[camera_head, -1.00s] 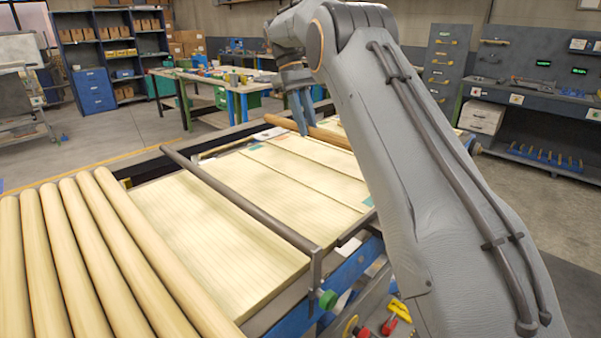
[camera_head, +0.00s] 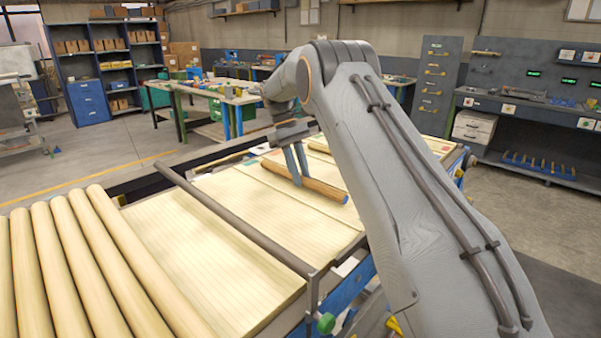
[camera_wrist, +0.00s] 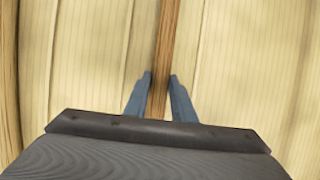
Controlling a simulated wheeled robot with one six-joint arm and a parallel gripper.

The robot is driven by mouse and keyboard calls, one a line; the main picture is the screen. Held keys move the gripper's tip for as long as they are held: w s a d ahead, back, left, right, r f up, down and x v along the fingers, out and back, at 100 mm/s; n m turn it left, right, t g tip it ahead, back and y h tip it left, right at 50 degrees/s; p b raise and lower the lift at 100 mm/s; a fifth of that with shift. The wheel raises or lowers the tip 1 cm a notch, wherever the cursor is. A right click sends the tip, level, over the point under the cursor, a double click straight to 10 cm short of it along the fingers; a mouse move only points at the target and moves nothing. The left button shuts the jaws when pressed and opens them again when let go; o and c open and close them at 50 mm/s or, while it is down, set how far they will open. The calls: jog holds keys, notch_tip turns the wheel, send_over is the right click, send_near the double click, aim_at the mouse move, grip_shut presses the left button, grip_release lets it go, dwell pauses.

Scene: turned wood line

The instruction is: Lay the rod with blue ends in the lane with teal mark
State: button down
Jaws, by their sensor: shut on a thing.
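In the wrist view the rod (camera_wrist: 167,40) runs between the two blue-grey fingers (camera_wrist: 160,95), lengthwise along the lanes. It is over the pale slatted lanes (camera_head: 215,215); I cannot tell whether it touches them. My arm hides the lanes' near right part.
Another brown rod (camera_head: 318,147) lies farther back, partly behind my arm. A dark crossbar (camera_head: 235,220) spans the lanes on the left. Several thick pale rods (camera_head: 95,265) lie left of it. A workbench (camera_head: 215,92) and shelves stand behind.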

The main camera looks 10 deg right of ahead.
jog(key=shift+f, duration=0.2)
jog(key=c, duration=1.5)
grip_release()
jog(key=shift+f, duration=0.1)
jog(key=b+v, duration=0.2)
jog(key=v, duration=0.4)
jog(key=shift+b, duration=0.3)
jog(key=shift+v, duration=0.85)
jog(key=shift+s, duration=0.1)
